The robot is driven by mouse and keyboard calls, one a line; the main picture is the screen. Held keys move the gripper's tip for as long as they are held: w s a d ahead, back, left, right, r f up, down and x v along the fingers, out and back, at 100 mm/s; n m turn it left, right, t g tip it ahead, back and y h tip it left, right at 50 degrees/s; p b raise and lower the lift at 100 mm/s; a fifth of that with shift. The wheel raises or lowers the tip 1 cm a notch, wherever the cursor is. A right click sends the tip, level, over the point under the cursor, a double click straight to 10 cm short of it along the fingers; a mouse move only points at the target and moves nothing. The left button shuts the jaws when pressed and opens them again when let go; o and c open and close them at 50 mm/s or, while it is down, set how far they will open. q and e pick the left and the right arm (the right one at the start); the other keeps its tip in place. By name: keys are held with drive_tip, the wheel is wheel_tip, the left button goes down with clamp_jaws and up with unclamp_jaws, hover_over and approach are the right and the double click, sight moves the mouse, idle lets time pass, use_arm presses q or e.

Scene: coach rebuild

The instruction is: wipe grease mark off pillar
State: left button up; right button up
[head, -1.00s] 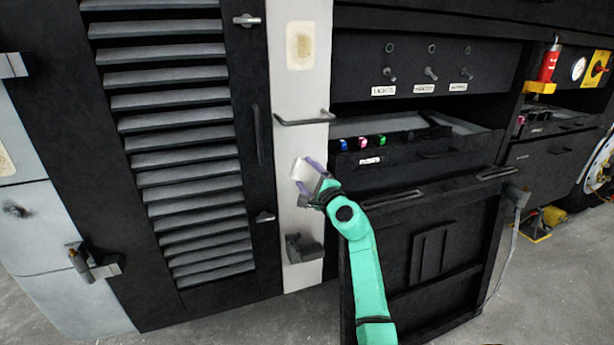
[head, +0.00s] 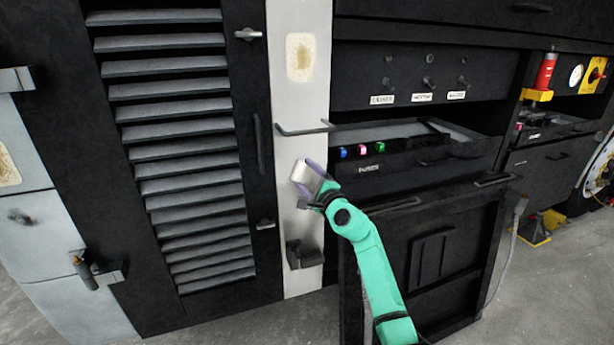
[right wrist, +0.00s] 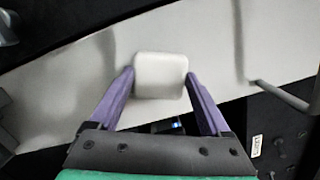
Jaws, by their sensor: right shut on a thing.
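The grease mark (head: 301,57) is a yellowish-brown blotch in a pale patch high on the white pillar (head: 298,95), above the grey bar handle. My right gripper (head: 309,180) is in front of the pillar, below that handle and well below the mark. It is shut on a white block-like pad (head: 303,172). In the right wrist view the pad (right wrist: 160,76) sits between the two purple fingers, with the pillar (right wrist: 80,85) behind it. I cannot tell whether the pad touches the pillar. My left gripper is out of view.
A grey bar handle (head: 305,129) sticks out of the pillar between the pad and the mark. A dark bracket (head: 304,255) is low on the pillar. A louvred door (head: 185,150) is at left. An open drawer with coloured fuses (head: 400,150) juts out at right.

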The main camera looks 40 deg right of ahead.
wheel_tip(320, 180, down, 8)
drive_tip(key=b, duration=0.5)
drive_tip(key=shift+r, duration=0.15)
drive_tip(key=p+v, duration=0.2)
drive_tip(key=v, duration=0.4)
drive_tip(key=shift+a+r, duration=0.25)
drive_tip(key=shift+a, duration=0.1)
drive_tip(key=p+v, duration=0.1)
drive_tip(key=v, duration=0.2)
drive_tip(key=shift+a, duration=0.15)
